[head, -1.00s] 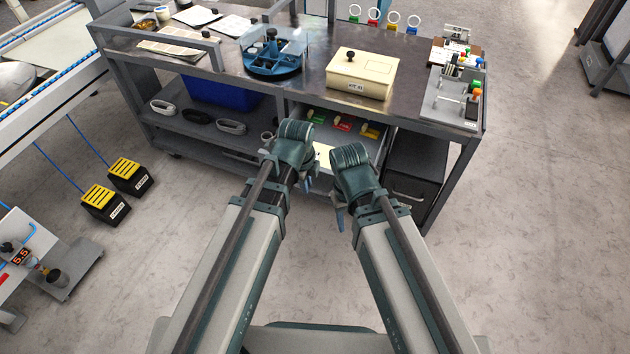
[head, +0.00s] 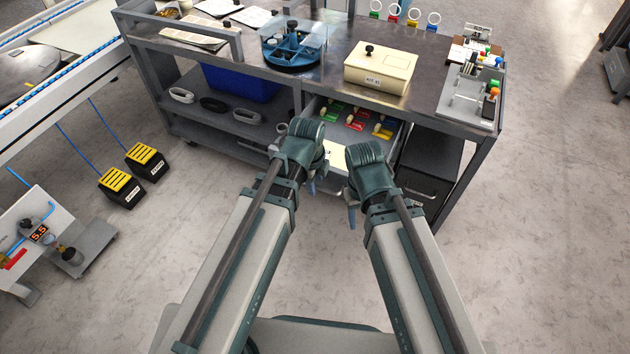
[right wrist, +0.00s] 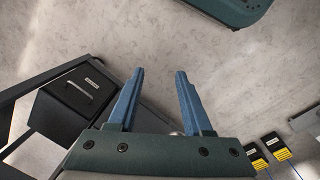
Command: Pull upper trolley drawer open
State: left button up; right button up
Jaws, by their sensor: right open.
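The upper trolley drawer (head: 394,143) stands pulled out below the worktop, with green, red and yellow items inside. My arms hide much of its front and handle. My left gripper (head: 311,186) is at the drawer's front left; its fingers are mostly hidden behind my wrist, so I cannot tell its opening or contact. My right gripper (head: 350,215) points down in front of the drawer. In the right wrist view its blue fingers (right wrist: 158,85) are apart with nothing between them.
A black unit (head: 432,165) with a handle is right of the drawer; it also shows in the right wrist view (right wrist: 75,103). A cream box (head: 381,75) and blue round tray (head: 291,52) stand on the worktop. Black-yellow pedals (head: 146,162) are on the floor.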

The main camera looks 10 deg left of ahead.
pick_arm(q)
jog(key=shift+r, duration=0.15)
notch_tip(320, 180, up, 13)
jog(key=s+p, duration=0.2)
jog(key=p, duration=1.1)
jog(key=shift+s+a+r+p, duration=0.2)
jog(key=shift+a+p, duration=0.1)
jog(key=shift+a, duration=0.1)
jog(key=shift+f, duration=0.1)
jog(key=s+d+r+n+g+y+p, duration=0.2)
jog(key=s+r+n+p, duration=0.5)
jog(key=n, duration=1)
notch_tip(320, 180, up, 2)
jog(key=shift+s+r+n+p, duration=0.1)
jog(key=shift+s+n+p, duration=0.15)
jog(key=shift+p, duration=0.9)
jog(key=shift+w+a, duration=0.1)
jog(key=shift+a, duration=0.05)
